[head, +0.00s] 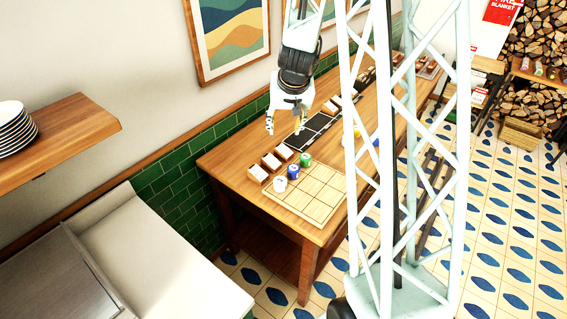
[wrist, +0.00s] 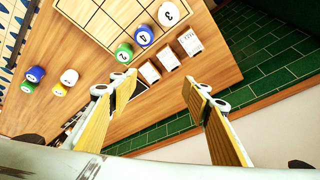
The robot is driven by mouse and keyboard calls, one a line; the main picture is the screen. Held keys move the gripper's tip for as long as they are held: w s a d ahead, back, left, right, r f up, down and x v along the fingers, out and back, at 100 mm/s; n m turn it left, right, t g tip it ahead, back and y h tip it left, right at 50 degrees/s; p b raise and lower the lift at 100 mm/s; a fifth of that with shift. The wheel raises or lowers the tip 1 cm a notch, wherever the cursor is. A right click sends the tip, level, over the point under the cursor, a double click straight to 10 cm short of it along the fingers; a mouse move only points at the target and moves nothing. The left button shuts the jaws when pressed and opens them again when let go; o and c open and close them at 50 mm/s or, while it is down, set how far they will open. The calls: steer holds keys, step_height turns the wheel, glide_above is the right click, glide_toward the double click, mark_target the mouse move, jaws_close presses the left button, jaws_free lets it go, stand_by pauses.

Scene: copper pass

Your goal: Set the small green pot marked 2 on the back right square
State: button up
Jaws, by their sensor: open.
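The small green pot marked 2 (wrist: 123,53) shows in the wrist view near the left finger. It also shows in the head view (head: 305,159), at the end of a row of three pots along the wall-side edge of the pale gridded board (head: 318,204). The blue pot marked 4 (wrist: 144,35) is beside it, then the white pot marked 3 (wrist: 168,13). My gripper (wrist: 162,88) is open and empty, with its fingers wide apart. In the head view my gripper (head: 284,124) hangs above the table, beyond the pots. The board runs out of the wrist frame.
Three white-topped blocks (head: 271,161) stand between the pots and the wall. A dark gridded panel (head: 313,130) lies farther along the wooden table. More pots, including a yellow one (wrist: 59,90), are at the left in the wrist view. My pale column hides part of the table.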

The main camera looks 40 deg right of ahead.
steer(key=s+a+r+n+y, duration=0.1)
steer(key=s+a+r+n, duration=0.1)
steer(key=s+a+r, duration=0.8)
steer(key=s+a+r+n+y, duration=0.1)
steer(key=s+a+r+n, duration=0.1)
steer(key=s+a+r, duration=0.8)
steer(key=s+a+r+n, duration=0.1)
steer(key=s+a+r, duration=0.3)
steer(key=s, duration=0.6)
steer(key=s+a+r+n, duration=0.1)
steer(key=s+a+r, duration=0.3)
steer(key=s, duration=0.6)
steer(key=shift+a+r, duration=0.2)
steer(key=shift+a, duration=0.4)
